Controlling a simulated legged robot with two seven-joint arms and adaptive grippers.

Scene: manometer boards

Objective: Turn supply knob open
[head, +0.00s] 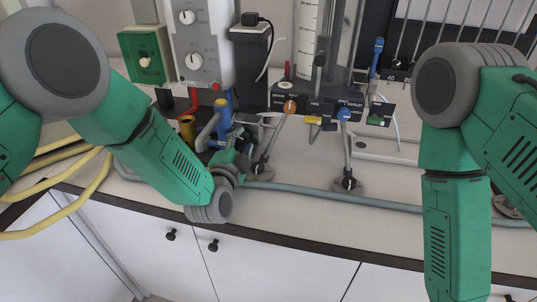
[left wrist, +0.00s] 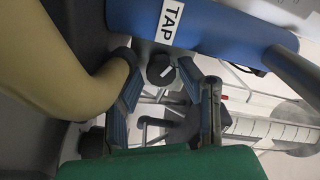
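My left gripper (head: 243,148) is at the pipework on the left of the bench; in the left wrist view (left wrist: 165,88) its two fingers stand apart, open. A dark round knob (left wrist: 160,70) with a white mark shows between and beyond the fingertips, beside a blue pipe (left wrist: 215,32) labelled TAP. I cannot read whether this knob is marked supply. In the head view the blue pipe (head: 223,112) stands upright just behind the gripper, which hides the knob. My right arm hangs down at the right, and its gripper is out of view.
A manometer base with an orange knob (head: 290,107) and a blue knob (head: 344,114) stands right of the gripper. A yellow pipe (head: 187,128) and a red pipe (head: 192,101) are close at the left. A grey hose (head: 300,189) runs along the bench front. Yellow hoses (head: 75,190) hang at left.

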